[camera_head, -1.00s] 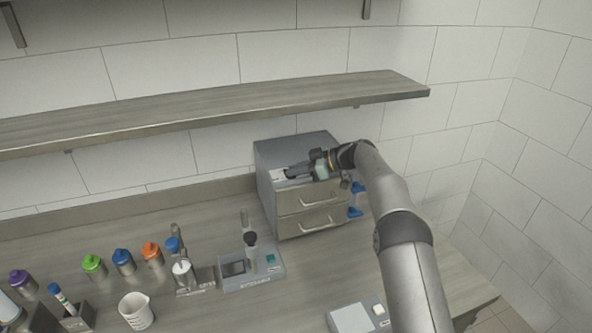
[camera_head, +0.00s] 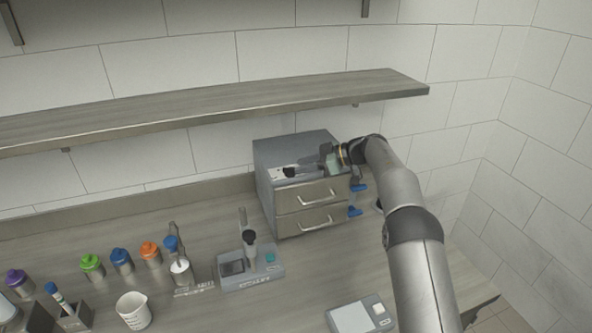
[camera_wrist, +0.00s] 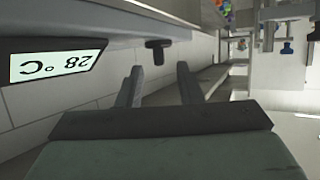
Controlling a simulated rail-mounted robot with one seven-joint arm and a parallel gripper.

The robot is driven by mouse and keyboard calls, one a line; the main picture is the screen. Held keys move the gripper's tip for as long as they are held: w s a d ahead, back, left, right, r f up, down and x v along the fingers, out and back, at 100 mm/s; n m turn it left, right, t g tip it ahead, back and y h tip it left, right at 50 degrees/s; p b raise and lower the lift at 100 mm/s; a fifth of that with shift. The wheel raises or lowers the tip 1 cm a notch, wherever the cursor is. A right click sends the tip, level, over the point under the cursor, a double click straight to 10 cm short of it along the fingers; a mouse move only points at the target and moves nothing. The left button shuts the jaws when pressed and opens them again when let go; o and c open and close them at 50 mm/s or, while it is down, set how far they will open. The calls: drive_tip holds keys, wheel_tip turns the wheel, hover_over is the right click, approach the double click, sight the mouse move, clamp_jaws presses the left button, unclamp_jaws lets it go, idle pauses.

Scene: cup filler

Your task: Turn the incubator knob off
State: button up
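The incubator (camera_head: 264,192) is a grey box with two drawers at the back of the counter. Its dark knob (camera_head: 289,171) is on the upper front, beside a small pale label or display. In the wrist view the black knob (camera_wrist: 157,45) sticks out near a lit display (camera_wrist: 55,62) that reads 28 °C upside down. My gripper (camera_head: 312,163) is just right of the knob in the head view. In the wrist view my gripper (camera_wrist: 158,78) has its two fingers apart, with nothing between them. The knob lies beyond the fingertips, apart from them.
A wooden shelf (camera_head: 210,108) hangs above. Two blue-ended parts (camera_head: 355,211) are at the incubator's right side. A grey device (camera_head: 250,272), bottles with coloured caps (camera_head: 122,262), a beaker (camera_head: 134,310) and a pale flat device (camera_head: 352,318) stand on the counter.

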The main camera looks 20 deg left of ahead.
drive_tip(key=b+v, duration=0.1)
drive_tip(key=v, duration=1.3)
drive_tip(key=shift+b, duration=0.3)
